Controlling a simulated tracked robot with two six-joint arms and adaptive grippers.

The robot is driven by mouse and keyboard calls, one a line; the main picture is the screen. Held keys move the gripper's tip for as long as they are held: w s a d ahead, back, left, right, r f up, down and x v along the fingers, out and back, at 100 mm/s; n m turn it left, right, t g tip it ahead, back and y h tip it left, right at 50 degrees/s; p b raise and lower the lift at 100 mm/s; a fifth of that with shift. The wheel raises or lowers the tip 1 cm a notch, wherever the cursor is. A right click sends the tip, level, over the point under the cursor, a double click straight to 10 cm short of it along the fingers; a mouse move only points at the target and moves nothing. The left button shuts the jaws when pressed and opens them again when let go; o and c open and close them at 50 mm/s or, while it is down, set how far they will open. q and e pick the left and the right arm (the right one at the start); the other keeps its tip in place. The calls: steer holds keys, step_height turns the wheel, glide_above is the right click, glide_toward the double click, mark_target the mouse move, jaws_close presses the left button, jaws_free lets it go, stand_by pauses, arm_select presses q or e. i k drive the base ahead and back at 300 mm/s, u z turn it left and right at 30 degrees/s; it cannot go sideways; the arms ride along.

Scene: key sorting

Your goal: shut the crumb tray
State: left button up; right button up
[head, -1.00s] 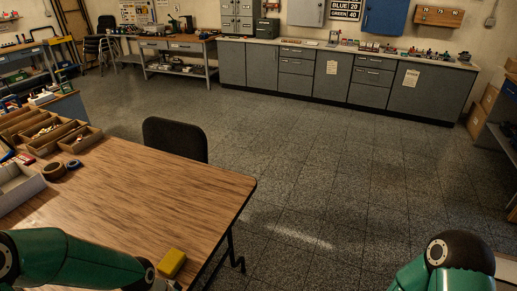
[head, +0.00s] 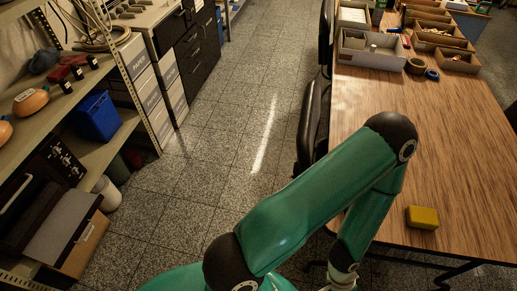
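I cannot make out a crumb tray for certain. A black appliance (head: 45,172) with a pale handle stands on the lower shelf at the left edge. A flat grey-topped piece (head: 62,228) with a brown front is in front of it, and I cannot tell whether it belongs to the appliance. My green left arm crosses the lower middle and bends down beside the table. Its gripper is below the picture edge, so its fingers do not show. My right gripper is not in view.
The wooden table (head: 450,130) at the right bears a yellow block (head: 422,217), tape rolls and open trays. A black chair (head: 313,120) stands at its left edge. A blue bin (head: 97,117) sits on the left shelving. The speckled floor between is clear.

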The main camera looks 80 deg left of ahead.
mark_target(53, 243)
steer(key=z, duration=0.4)
steer(key=i, duration=0.2)
steer(key=u, duration=2.85)
steer(key=i, duration=0.2)
steer(key=u, duration=2.05)
steer(key=i, duration=0.55)
steer(key=z, duration=0.15)
steer(key=k, duration=0.45)
steer(key=u, duration=0.2)
steer(key=i, duration=0.35)
